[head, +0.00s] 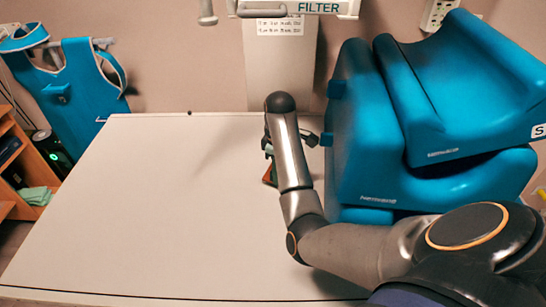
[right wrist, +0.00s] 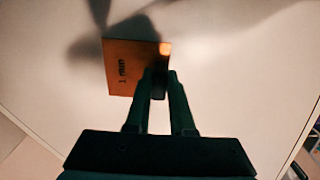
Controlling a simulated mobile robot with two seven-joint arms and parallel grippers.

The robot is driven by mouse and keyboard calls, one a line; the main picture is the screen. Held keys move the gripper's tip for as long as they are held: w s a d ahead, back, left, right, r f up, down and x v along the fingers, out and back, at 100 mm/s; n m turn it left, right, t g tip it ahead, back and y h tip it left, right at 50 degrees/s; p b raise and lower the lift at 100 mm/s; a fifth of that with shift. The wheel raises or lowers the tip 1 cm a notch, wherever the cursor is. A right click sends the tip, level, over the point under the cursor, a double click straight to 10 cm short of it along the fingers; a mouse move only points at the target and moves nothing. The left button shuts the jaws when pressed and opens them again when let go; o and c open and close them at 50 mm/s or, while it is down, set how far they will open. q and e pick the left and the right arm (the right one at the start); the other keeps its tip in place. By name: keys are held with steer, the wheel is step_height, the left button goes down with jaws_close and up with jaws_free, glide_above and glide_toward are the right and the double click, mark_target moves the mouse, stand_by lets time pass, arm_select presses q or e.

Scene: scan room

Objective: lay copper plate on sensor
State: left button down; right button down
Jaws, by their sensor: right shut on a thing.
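The copper plate (right wrist: 122,68), a flat orange-brown square marked "1 mm", shows in the right wrist view at the fingertips of my right gripper (right wrist: 159,82). The gripper is shut on it near its right edge, by a dark part between the fingers. In the head view my right arm hides most of the gripper (head: 269,145), and only a small orange-brown piece of the plate (head: 269,173) shows. The plate is over the pale table; I cannot tell whether it touches. I cannot make out a sensor in either view. My left gripper is out of view.
The pale table (head: 150,215) is bare to the left of my arm. Large blue padded blocks (head: 375,150) stand at its right. A blue apron (head: 75,95) hangs at the back left, near a wooden shelf (head: 30,170). A column with a FILTER label (head: 318,8) stands behind.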

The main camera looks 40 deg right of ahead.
steer(key=shift+s, duration=0.1)
steer(key=c, duration=0.8)
jaws_free()
steer(key=shift+f, duration=0.15)
steer(key=shift+w+r, duration=0.3)
steer(key=shift+r, duration=0.65)
steer(key=shift+s+r+b, duration=0.15)
steer(key=shift+r+b, duration=0.15)
steer(key=shift+r, duration=0.15)
step_height(320, 180, up, 10)
steer(key=shift+s+f, duration=0.1)
steer(key=shift+f, duration=0.1)
